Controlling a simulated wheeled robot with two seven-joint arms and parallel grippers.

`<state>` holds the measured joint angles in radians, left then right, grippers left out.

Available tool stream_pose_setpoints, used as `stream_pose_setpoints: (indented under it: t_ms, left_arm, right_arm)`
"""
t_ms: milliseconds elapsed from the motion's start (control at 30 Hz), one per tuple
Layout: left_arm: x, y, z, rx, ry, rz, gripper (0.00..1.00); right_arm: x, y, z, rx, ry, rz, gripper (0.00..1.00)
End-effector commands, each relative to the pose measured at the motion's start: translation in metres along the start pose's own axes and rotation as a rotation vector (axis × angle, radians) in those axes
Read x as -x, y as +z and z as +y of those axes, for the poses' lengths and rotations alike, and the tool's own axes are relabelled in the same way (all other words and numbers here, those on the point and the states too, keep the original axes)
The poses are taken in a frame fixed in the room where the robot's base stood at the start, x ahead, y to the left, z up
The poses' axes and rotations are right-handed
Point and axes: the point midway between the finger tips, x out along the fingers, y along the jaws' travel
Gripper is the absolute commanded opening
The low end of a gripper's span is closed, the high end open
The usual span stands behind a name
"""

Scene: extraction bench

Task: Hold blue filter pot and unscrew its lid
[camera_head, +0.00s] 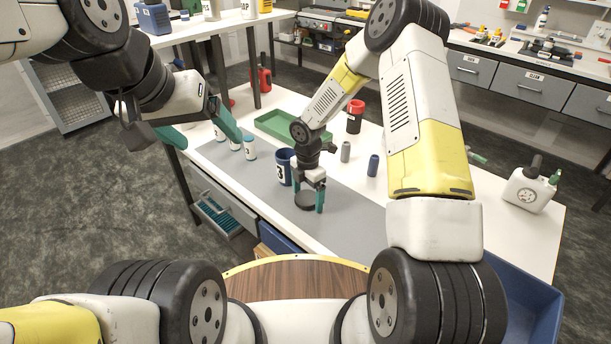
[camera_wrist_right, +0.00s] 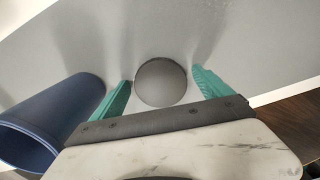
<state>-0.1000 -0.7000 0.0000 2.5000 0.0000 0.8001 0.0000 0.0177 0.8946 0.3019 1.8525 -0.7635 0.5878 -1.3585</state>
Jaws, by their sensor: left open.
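The blue filter pot (camera_head: 285,168), marked 3, stands upright on the grey mat. In the right wrist view the pot (camera_wrist_right: 52,115) is at the lower left, and its top looks open. A dark round lid (camera_head: 305,201) lies apart from it on the mat, and it shows as a grey disc (camera_wrist_right: 161,83) in the right wrist view. My right gripper (camera_head: 308,199) points down over the lid, beside the pot. Its green fingers (camera_wrist_right: 163,88) stand either side of the lid with small gaps. My left gripper (camera_head: 200,132) is open and empty, above and left of the pot.
Small white jars (camera_head: 249,148) stand left of the pot. A green tray (camera_head: 270,124) lies behind it. A red-capped dark bottle (camera_head: 355,118), a grey cylinder (camera_head: 345,151) and a blue cylinder (camera_head: 373,166) stand to the right. The front of the mat is clear.

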Motion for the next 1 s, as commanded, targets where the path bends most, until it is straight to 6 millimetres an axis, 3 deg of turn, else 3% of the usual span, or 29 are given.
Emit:
stream_pose_setpoints:
  t_ms: [333, 700, 1000]
  left_arm:
    - [0.000, 0.000, 0.000, 0.000, 0.000, 0.000, 0.81]
    - [0.000, 0.000, 0.000, 0.000, 0.000, 0.000, 0.81]
    - [0.000, 0.000, 0.000, 0.000, 0.000, 0.000, 0.81]
  right_arm:
    - [0.011, 0.001, 0.000, 0.000, 0.002, -0.001, 0.89]
    - [0.086, 0.001, 0.001, -0.002, 0.003, -0.002, 0.89]
    - [0.123, 0.001, -0.001, -0.007, 0.002, -0.002, 0.89]
